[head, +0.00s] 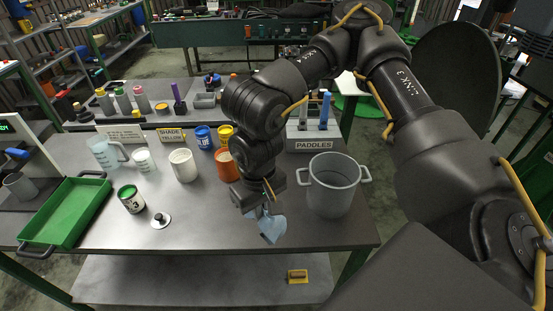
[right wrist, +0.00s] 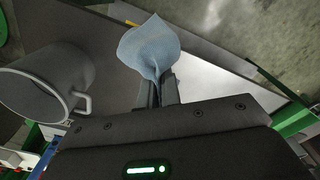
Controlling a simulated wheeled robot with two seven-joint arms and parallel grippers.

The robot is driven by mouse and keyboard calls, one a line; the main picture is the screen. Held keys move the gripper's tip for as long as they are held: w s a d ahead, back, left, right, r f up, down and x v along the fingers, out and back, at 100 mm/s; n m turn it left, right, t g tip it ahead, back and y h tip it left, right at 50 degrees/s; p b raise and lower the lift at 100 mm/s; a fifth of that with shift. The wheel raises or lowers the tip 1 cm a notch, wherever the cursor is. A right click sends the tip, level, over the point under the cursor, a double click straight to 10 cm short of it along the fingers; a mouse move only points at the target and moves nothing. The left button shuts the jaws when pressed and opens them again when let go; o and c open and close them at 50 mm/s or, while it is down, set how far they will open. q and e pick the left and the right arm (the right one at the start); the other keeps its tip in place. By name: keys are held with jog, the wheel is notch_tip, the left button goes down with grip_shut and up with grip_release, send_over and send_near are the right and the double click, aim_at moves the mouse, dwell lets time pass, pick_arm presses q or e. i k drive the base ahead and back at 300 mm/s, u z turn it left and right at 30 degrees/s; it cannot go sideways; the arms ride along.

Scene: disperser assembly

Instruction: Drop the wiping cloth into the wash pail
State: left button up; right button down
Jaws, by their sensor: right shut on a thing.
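The wiping cloth (head: 271,228) is light blue and hangs from my right gripper (head: 262,211) near the front edge of the table. In the right wrist view the cloth (right wrist: 149,50) is pinched between the fingertips (right wrist: 156,88) and fans out beyond them. A grey two-handled pail (head: 334,190) stands upright on the table just right of the gripper. It also shows at the left of the right wrist view (right wrist: 50,82), apart from the cloth. My left gripper is not in view.
A PADDLES holder (head: 306,139) stands behind the pail. Left of the gripper are an orange container (head: 226,165), a white container (head: 183,165), a can (head: 131,199) and a small black-knobbed lid (head: 160,220). A green tray (head: 66,212) lies far left. The front middle of the table is clear.

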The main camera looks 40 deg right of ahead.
aim_at(334, 177)
jog(key=u, duration=1.95)
jog(key=k, duration=1.4)
jog(key=z, duration=2.05)
